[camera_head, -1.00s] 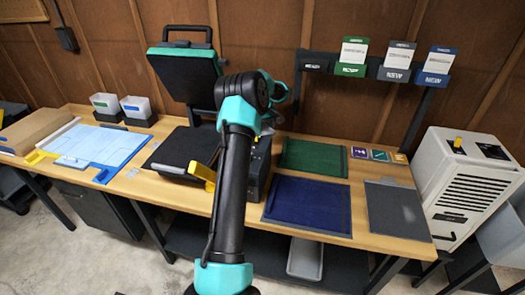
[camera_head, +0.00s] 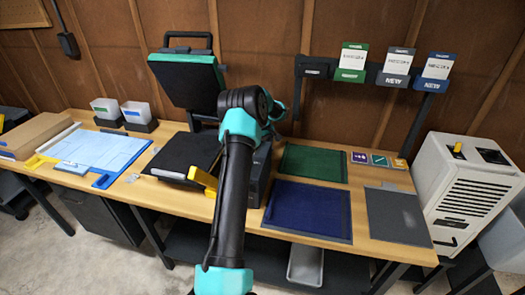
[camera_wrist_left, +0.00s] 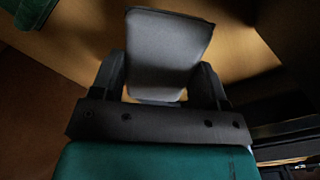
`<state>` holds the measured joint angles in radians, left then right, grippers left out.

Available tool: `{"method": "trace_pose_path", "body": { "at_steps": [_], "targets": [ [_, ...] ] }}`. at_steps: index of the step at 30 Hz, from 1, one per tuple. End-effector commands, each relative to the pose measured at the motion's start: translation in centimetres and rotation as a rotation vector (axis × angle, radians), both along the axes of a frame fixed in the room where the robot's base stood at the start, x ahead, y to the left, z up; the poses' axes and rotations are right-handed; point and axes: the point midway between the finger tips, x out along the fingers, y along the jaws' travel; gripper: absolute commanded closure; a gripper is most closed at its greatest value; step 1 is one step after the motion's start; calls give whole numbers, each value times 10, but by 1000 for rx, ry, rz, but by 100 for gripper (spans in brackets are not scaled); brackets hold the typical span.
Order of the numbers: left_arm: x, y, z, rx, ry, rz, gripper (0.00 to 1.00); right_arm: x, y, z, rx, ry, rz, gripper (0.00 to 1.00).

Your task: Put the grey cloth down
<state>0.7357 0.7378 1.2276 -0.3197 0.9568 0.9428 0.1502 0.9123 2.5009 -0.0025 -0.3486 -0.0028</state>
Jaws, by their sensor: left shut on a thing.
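In the left wrist view, my left gripper (camera_wrist_left: 163,85) is shut on the grey cloth (camera_wrist_left: 168,50), a smooth grey piece standing out between the two dark fingers. Wood-coloured surface shows behind it. In the head view my left arm rises over the bench near the middle. My right gripper is in no view.
A green mat (camera_head: 314,163), a blue mat (camera_head: 308,210) and a grey mat (camera_head: 398,214) lie on the bench (camera_head: 366,238). A black press (camera_head: 188,152) stands left of the arm. A white cabinet (camera_head: 465,185) stands right. Labelled card holders (camera_head: 394,80) hang above.

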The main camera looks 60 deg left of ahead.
Motion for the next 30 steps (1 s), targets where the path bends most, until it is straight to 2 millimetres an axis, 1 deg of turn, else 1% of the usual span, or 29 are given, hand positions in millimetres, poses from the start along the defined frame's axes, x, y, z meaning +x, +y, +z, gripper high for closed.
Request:
{"method": "trace_pose_path", "body": {
  "at_steps": [8, 15, 18, 29, 30],
  "targets": [
    [0, 0, -2, 0, 0, 0, 51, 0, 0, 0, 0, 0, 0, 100],
    [0, 0, -31, -1, 1, 0, 51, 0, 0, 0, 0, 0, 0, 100],
    [0, 0, -37, 0, 0, 0, 51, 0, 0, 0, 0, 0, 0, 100],
    [0, 0, -40, 0, 0, -1, 51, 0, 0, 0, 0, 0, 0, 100],
    [0, 0, -40, 0, 0, -1, 31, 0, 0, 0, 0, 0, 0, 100]
  ]
}}
